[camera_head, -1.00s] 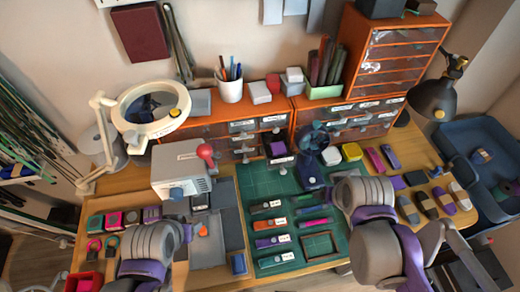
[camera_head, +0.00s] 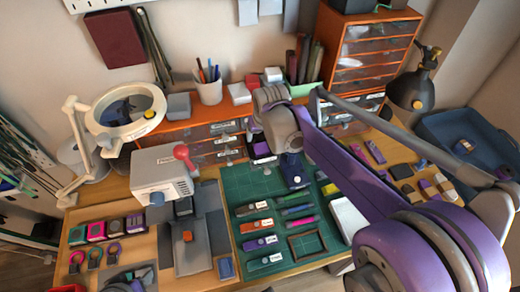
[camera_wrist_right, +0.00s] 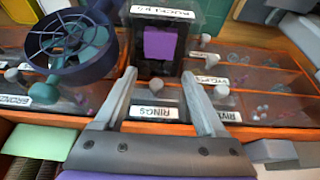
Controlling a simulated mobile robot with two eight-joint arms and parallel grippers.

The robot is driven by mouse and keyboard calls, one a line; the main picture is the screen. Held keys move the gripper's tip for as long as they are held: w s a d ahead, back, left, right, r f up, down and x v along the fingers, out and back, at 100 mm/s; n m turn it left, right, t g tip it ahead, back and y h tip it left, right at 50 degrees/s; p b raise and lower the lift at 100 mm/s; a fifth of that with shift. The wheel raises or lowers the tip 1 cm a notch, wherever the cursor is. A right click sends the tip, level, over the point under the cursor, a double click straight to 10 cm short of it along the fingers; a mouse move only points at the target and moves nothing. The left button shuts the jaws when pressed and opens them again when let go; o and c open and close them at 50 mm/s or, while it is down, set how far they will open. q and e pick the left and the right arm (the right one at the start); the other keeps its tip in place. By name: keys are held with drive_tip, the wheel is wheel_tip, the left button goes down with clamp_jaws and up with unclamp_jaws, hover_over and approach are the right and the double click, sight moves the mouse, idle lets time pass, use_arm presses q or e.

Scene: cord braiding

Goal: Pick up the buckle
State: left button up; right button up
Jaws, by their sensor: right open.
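A purple buckle (camera_wrist_right: 160,43) shows in the right wrist view, inside a dark bin (camera_wrist_right: 188,14) with a white label on its rim. My right gripper (camera_wrist_right: 159,78) is open and empty. Its two grey fingers point toward the bin, one on each side of its near face, and the tips look short of the buckle. In the head view the bin (camera_head: 262,150) is partly hidden by my right wrist and gripper. Only a bit of my left arm shows at the bottom left edge, without its fingers.
A dark blue round fan-like device (camera_wrist_right: 72,45) stands close to the bin. Labelled clear drawers in an orange cabinet (camera_wrist_right: 262,97) lie around and below the fingers. On the green mat (camera_head: 232,178) lie several coloured labelled pieces and a small frame (camera_head: 306,244).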

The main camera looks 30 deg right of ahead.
sight(259, 143)
drive_tip(key=x, duration=0.6)
drive_tip(key=shift+s+d, duration=0.1)
drive_tip(key=shift+s, duration=0.1)
drive_tip(key=c, duration=1.1)
wheel_tip(259, 143, up, 10)
drive_tip(key=shift+r, duration=0.1)
